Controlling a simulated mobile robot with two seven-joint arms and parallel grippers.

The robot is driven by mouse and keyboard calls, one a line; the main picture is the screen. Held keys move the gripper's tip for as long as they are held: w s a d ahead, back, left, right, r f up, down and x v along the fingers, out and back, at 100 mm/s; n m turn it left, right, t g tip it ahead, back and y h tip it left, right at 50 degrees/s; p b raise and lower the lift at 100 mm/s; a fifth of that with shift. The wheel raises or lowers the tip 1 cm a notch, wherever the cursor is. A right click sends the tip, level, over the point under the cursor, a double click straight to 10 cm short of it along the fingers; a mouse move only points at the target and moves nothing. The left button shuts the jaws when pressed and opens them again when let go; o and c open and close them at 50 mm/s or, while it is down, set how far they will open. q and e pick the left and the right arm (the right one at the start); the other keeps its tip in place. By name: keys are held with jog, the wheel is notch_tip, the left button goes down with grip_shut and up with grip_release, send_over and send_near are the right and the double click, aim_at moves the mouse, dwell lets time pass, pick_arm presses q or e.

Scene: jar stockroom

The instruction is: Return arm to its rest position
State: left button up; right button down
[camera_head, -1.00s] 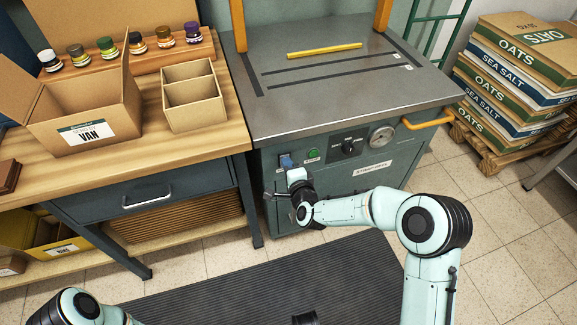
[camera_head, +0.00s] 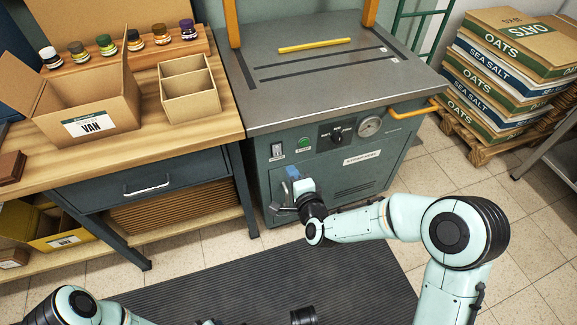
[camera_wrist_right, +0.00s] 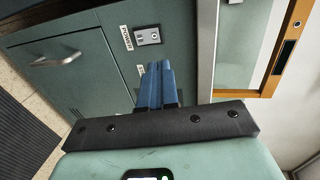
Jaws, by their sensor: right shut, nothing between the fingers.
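My right gripper (camera_head: 291,172) is in front of the grey-green machine (camera_head: 360,176), a little below its power switch (camera_head: 277,150). Its blue fingers are together with nothing between them, and they stand apart from the switch. In the right wrist view the shut blue fingers (camera_wrist_right: 156,82) point toward the machine's front, with the switch plate (camera_wrist_right: 147,36) beyond their tips. My right arm (camera_head: 385,220) reaches in from the lower right, bent at the elbow. Part of my left arm (camera_head: 75,305) shows at the bottom left; its gripper is out of view.
The machine has a green button (camera_head: 304,144), a dial (camera_head: 370,125) and an orange handle (camera_head: 414,109). A wooden bench (camera_head: 215,127) at left holds an open VAN carton (camera_head: 125,108), a divided box (camera_head: 191,101) and several jars. Stacked sacks (camera_head: 500,75) stand right.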

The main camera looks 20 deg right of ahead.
pick_arm(q)
jog(key=shift+s+d, duration=0.15)
jog(key=shift+s, duration=0.05)
pick_arm(e)
jog(key=shift+s+r, duration=0.2)
jog(key=shift+s, duration=0.25)
